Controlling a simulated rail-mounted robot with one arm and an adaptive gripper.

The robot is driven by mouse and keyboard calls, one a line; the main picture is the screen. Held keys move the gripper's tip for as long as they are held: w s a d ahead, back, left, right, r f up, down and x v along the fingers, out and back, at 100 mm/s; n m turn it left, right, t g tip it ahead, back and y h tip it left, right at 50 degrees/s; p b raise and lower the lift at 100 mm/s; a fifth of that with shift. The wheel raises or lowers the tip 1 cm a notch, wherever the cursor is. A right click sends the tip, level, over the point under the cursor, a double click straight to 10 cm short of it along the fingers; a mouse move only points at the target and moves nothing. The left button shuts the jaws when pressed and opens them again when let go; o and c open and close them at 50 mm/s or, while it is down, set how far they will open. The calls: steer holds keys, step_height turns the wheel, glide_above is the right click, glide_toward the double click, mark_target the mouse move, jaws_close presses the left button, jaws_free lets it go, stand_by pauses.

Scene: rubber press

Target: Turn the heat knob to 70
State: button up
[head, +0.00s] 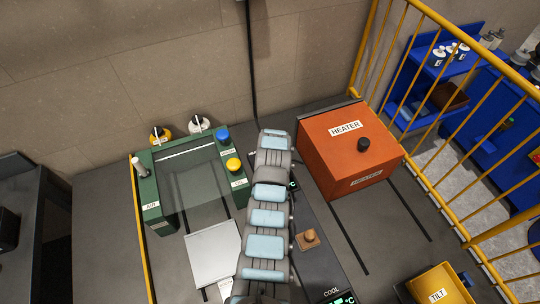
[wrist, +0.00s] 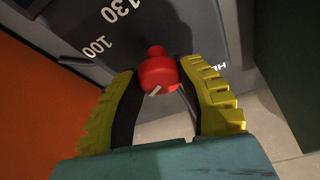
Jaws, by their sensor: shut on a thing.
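The heat knob (wrist: 158,74) is red with a white mark on its lower side, seen in the wrist view. It sits on a grey dial panel (wrist: 190,25) with the printed numbers 100 and 130 to its upper left. My gripper (wrist: 160,85) has yellow-backed dark fingers on both sides of the knob and is shut on it. The white mark points toward the lower left in the picture. No 70 is visible in this view. In the head view my arm covers the knob and the gripper.
In the head view an orange heater box (head: 343,158) with a black knob stands right of my arm. A green press frame (head: 160,190) with blue and yellow buttons stands to the left. A wooden-handled block (head: 307,238) and a yellow TILT bin (head: 440,285) lie to the lower right.

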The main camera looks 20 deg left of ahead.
steer(key=shift+s+f, duration=0.1)
steer(key=shift+f, duration=0.1)
steer(key=o, duration=1.2)
steer(key=shift+r, duration=0.15)
steer(key=shift+v, duration=2.8)
steer(key=v, duration=0.6)
steer(key=shift+r, duration=0.1)
